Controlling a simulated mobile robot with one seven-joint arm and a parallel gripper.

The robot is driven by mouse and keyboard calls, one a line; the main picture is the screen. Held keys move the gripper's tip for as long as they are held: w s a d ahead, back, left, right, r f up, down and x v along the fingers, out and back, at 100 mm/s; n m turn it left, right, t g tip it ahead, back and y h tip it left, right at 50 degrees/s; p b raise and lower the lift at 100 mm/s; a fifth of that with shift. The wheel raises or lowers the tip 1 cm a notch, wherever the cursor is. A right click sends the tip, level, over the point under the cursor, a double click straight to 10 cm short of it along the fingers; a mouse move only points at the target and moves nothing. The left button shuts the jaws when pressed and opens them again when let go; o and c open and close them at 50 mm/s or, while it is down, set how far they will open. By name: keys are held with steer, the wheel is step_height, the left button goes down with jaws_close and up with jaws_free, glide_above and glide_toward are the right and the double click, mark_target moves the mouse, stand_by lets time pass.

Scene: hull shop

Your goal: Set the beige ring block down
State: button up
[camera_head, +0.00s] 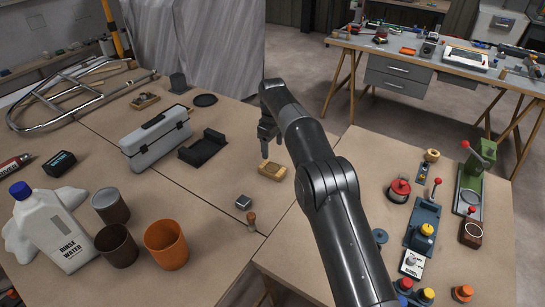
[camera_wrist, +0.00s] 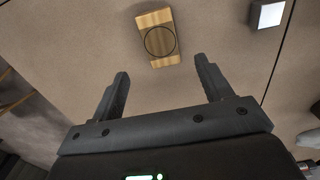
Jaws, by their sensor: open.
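The beige ring block (camera_head: 272,170), a small wooden block with a dark ring outline on top, lies on the brown table below my gripper (camera_head: 267,145). In the wrist view the block (camera_wrist: 158,40) is beyond the fingertips, roughly centred between them in line. My gripper (camera_wrist: 162,72) is open and empty, with its two dark fingers spread and apart from the block. In the head view my arm hides part of the table to the right of the block.
A small silver cube (camera_head: 243,203) and a wooden-handled peg (camera_head: 251,221) stand nearer the front. A black tray (camera_head: 203,148) and a grey toolbox (camera_head: 156,139) are to the left. An orange cup (camera_head: 166,244) stands front left. The right table holds several devices, including a red-knobbed one (camera_head: 399,189).

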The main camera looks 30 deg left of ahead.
steer(key=shift+r, duration=1.2)
steer(key=shift+r, duration=0.1)
steer(key=w+d+r+m+t, duration=0.1)
steer(key=w+d+r+m, duration=0.1)
steer(key=d+r, duration=0.65)
steer(key=w+d+r+m, duration=0.2)
steer(key=d+r+m, duration=0.1)
steer(key=d+r, duration=0.55)
steer(key=s+d+r+m+t+y, duration=0.1)
steer(key=s+d+r+m, duration=0.2)
steer(key=d, duration=0.6)
steer(key=s+d+r+m+t, duration=0.1)
steer(key=s+d+r, duration=0.3)
steer(key=d, duration=0.5)
steer(key=s+d+r+m+t, duration=0.15)
steer(key=s+d+m, duration=0.35)
steer(key=s+d, duration=0.95)
steer(key=s+d+f+m, duration=0.2)
steer(key=s+d+f, duration=0.2)
steer(key=s, duration=0.2)
steer(key=s+d+f+m+t+h, duration=0.1)
steer(key=s+d+f+m, duration=0.1)
steer(key=s+d+f, duration=0.2)
steer(key=s+d, duration=0.1)
steer(key=s, duration=0.2)
